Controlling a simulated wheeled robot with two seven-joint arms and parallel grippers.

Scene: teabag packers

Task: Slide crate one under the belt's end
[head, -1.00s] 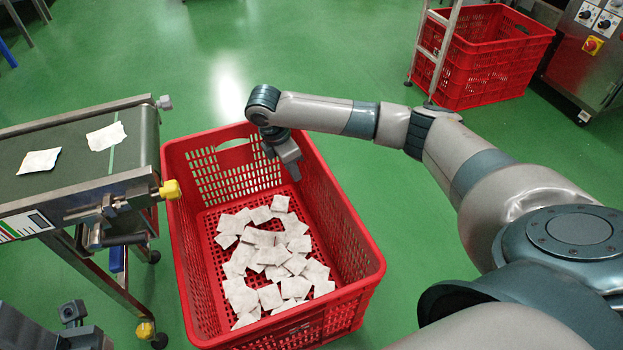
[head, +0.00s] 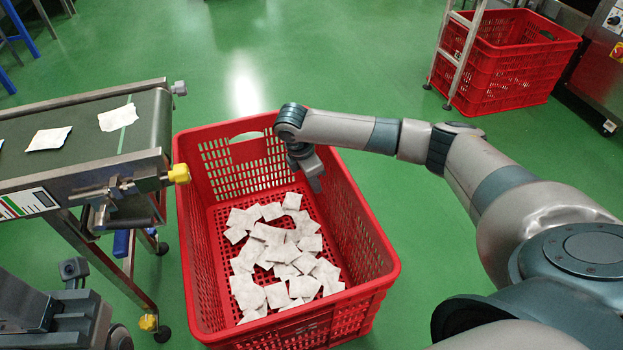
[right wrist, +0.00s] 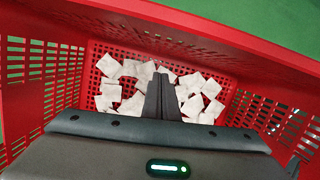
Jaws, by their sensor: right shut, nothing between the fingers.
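A red slatted crate (head: 365,222) stands on the floor just right of the conveyor belt's end (head: 150,128). Its left rim runs close along that end, and a yellow knob on the belt frame overlaps it in the head view. White teabags (head: 275,252) lie in a heap inside the crate. My right gripper (head: 318,184) reaches over the crate's far right part and points down inside it. Its fingers, seen in the right wrist view (right wrist: 163,95), are together and empty above the teabags. A dark mechanism at lower left may be my left gripper; its jaws cannot be made out.
The belt's leg and castor (head: 148,322) stand left of the crate. Another red crate (head: 515,70) stands at the far right beside a metal ladder frame (head: 462,55). Green floor (head: 400,200) is clear right of the crate.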

